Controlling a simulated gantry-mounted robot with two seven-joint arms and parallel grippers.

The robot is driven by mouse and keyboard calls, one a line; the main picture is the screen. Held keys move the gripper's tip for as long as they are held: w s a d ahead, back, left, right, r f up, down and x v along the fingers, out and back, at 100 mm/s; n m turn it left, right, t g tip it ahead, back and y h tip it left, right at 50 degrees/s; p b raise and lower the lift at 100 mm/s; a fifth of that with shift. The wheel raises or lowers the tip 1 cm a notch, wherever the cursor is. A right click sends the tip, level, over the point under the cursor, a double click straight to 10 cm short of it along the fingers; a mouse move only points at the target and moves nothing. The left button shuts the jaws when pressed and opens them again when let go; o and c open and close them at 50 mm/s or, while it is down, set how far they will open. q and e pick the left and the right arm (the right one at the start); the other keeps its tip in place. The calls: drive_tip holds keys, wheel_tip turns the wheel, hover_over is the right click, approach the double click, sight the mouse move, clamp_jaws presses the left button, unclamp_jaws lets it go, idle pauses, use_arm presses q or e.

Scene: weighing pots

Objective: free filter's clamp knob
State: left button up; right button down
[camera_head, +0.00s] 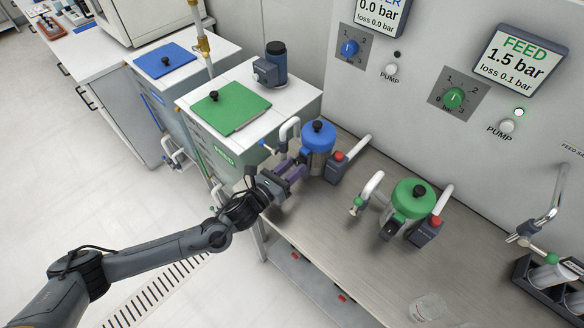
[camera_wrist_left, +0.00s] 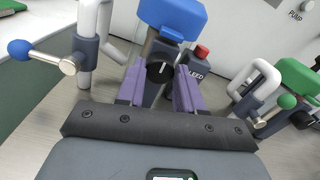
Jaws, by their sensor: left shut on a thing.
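The blue-lidded filter (camera_head: 319,150) stands upright on the steel bench beside the wall panel. It also shows in the left wrist view (camera_wrist_left: 172,16), where a black clamp knob (camera_wrist_left: 160,70) with a pale mark faces me below the blue lid. My left gripper (camera_head: 297,166) reaches it from the left. Its purple fingers stand on either side of the knob in the left wrist view and are shut on it. In the head view the fingers hide the knob. A green-lidded filter (camera_head: 410,199) stands to the right, untouched. My right gripper is not in view.
White pipes with valve levers flank the filter; a blue-balled lever (camera_wrist_left: 20,48) is close left of my gripper. A red-topped bleed block (camera_head: 336,163) sits close right. A clear beaker (camera_head: 428,307) stands near the bench front. The front middle of the bench is clear.

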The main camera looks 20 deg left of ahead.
use_arm(q)
drive_tip(key=n+p, duration=0.2)
drive_tip(key=n, duration=0.1)
drive_tip(key=shift+r+n, duration=0.1)
drive_tip(key=shift+n, duration=0.3)
drive_tip(key=n+p, duration=0.2)
drive_tip(key=n, duration=0.2)
drive_tip(key=shift+n+p, duration=0.3)
drive_tip(key=shift+p, duration=0.1)
drive_tip(key=n+p, duration=0.2)
drive_tip(key=n, duration=0.2)
drive_tip(key=shift+a+n, duration=0.1)
drive_tip(key=shift+n, duration=0.2)
drive_tip(key=n, duration=0.2)
drive_tip(key=n+p, duration=0.1)
drive_tip(key=n, duration=0.1)
drive_tip(key=shift+f+n+p, duration=0.2)
drive_tip(key=shift+n+p, duration=0.1)
drive_tip(key=shift+n, duration=0.1)
drive_tip(key=o, duration=1)
